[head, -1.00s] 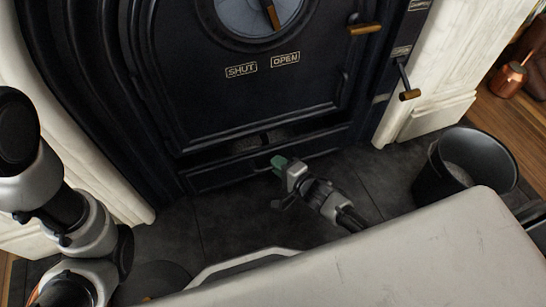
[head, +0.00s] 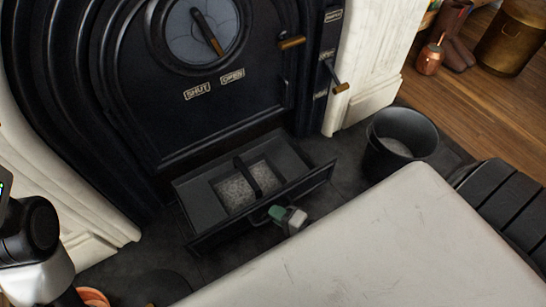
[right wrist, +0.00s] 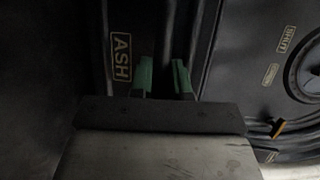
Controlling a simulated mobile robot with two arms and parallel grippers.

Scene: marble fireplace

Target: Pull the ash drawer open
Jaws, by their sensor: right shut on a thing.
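The black ash drawer (head: 312,181) stands pulled out below the firebox door in the head view. Its inside shows grey ash (head: 236,192) under a dark crossbar. My right gripper (head: 278,212), with green fingertips, is at the middle of the drawer front, shut on the drawer's handle (head: 259,219). In the right wrist view, the green fingers (right wrist: 163,80) are beside the gold ASH label (right wrist: 122,58) on the drawer front; the handle between them is hard to make out. My left gripper is outside the views; only part of the left arm shows at the left edge.
A dark bucket (head: 402,141) stands on the hearth right of the drawer. The firebox door (head: 190,110) above is closed. White marble (head: 368,65) flanks the right side. Black slatted furniture (head: 497,205) stands at the right. Dark hearth floor shows between drawer and bucket.

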